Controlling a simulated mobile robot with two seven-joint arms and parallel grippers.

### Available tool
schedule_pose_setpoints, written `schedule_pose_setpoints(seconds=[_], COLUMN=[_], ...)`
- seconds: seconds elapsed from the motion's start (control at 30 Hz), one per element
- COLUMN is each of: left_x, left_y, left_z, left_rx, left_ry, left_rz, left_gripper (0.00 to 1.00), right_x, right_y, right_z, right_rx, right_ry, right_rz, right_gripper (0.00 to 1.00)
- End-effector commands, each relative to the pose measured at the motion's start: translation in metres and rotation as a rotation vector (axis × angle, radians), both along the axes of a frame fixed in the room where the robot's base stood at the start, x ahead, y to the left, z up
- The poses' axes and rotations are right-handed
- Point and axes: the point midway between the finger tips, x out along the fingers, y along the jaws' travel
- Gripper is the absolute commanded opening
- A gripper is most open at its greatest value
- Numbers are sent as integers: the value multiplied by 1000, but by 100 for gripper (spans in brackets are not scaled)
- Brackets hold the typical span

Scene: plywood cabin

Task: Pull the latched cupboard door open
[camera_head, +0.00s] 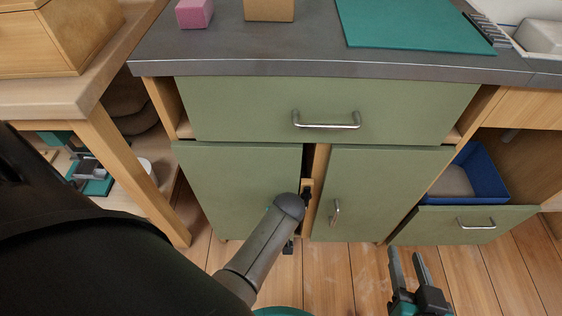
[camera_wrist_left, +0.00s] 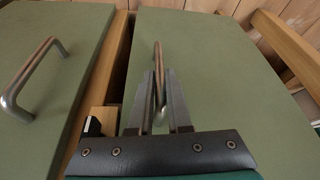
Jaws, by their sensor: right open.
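The green cupboard has a left door (camera_head: 225,180) and a right door (camera_head: 375,180). The left door's handle is hidden behind my left arm in the head view. In the left wrist view, which seems upside down, that handle (camera_wrist_left: 158,75) stands between the fingers of my left gripper (camera_wrist_left: 160,85), which look apart. A small wooden block with a black piece (camera_head: 307,187) sits by the post between the doors; it also shows in the wrist view (camera_wrist_left: 98,122). A dark gap runs beside the left door; I cannot tell if it is ajar. My right gripper (camera_head: 407,258) is open and empty, low before the cupboard.
The right door's handle (camera_head: 335,212) is free. A drawer (camera_head: 320,108) sits above both doors. At right, a low green front (camera_head: 465,224) stands forward below a blue bin (camera_head: 485,172). A wooden table leg (camera_head: 135,175) stands at left. Plank floor shows in front.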

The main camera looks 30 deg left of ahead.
Motion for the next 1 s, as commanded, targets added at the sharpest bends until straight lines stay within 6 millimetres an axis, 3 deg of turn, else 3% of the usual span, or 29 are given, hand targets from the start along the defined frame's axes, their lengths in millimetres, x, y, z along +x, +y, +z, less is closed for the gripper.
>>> schedule_pose_setpoints(seconds=[0.13,1.0], left_x=[0,0], left_y=[0,0], left_z=[0,0], left_rx=[0,1], left_ry=[0,-1], left_rz=[0,0], left_gripper=[0,0], right_x=[0,0], right_y=[0,0], right_z=[0,0], right_rx=[0,-1], right_ry=[0,0], right_rz=[0,0], right_gripper=[44,44])
